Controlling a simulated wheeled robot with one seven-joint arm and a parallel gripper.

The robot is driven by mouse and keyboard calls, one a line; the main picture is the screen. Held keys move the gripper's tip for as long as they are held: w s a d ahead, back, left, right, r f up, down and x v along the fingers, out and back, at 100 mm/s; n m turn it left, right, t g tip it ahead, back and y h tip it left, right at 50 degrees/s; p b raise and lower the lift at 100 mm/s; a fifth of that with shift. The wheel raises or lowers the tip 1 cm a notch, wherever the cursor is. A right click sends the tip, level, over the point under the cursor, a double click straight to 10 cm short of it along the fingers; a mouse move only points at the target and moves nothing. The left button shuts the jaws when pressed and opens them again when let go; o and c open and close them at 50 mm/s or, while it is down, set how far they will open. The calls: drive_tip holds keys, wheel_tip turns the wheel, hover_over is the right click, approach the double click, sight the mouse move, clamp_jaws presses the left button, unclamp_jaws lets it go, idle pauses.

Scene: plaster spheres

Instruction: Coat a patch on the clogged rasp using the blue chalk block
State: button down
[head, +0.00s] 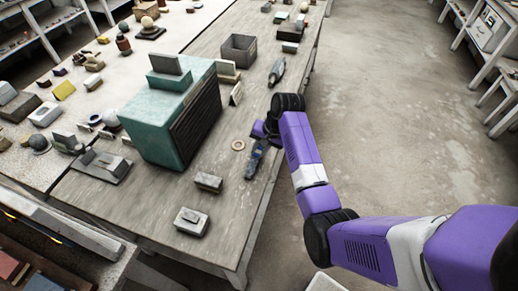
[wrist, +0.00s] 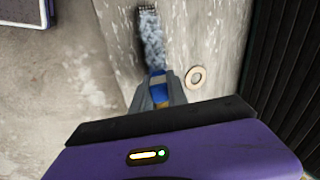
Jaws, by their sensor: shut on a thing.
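The rasp (wrist: 152,38) lies on the workbench near its edge, stretching away from my gripper in the wrist view. Its face is mottled pale blue and white, with a dark end at the top. In the head view the rasp (head: 256,160) shows as a dark bluish strip beside my gripper. My gripper (wrist: 159,86) is shut on the blue chalk block (wrist: 157,74), a small blue piece between its fingertips. The block is at the near end of the visible rasp; whether they touch I cannot tell. The fingers hide part of the block and whatever lies beneath.
A flat ring (wrist: 195,77) lies just right of my fingers. A teal cabinet (head: 160,125) with dark ribs stands close by. Small blocks (head: 208,182) lie toward the front, and a grey tool (head: 277,72) farther back. Open floor (head: 400,110) lies right of the bench.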

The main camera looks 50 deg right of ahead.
drive_tip(key=shift+f, duration=0.2)
drive_tip(key=shift+a, duration=0.1)
drive_tip(key=shift+s+a, duration=0.35)
drive_tip(key=shift+a, duration=0.45)
drive_tip(key=shift+w+d, duration=0.35)
drive_tip(key=shift+d, duration=0.6)
drive_tip(key=shift+w+d, duration=0.3)
drive_tip(key=shift+d, duration=0.6)
drive_tip(key=shift+s+a, duration=0.2)
drive_tip(key=shift+a, duration=0.45)
drive_tip(key=shift+s+a, duration=0.25)
drive_tip(key=shift+a, duration=0.35)
drive_tip(key=shift+s+a, duration=0.2)
drive_tip(key=shift+a, duration=0.45)
drive_tip(key=shift+w+d+b, duration=0.1)
drive_tip(key=shift+w+d, duration=0.15)
drive_tip(key=shift+d, duration=0.4)
drive_tip(key=shift+w+d+b, duration=0.1)
drive_tip(key=shift+w+d, duration=0.1)
drive_tip(key=shift+d, duration=0.45)
drive_tip(key=shift+w+d+b, duration=0.1)
drive_tip(key=shift+w+d, duration=0.15)
drive_tip(key=shift+d, duration=0.4)
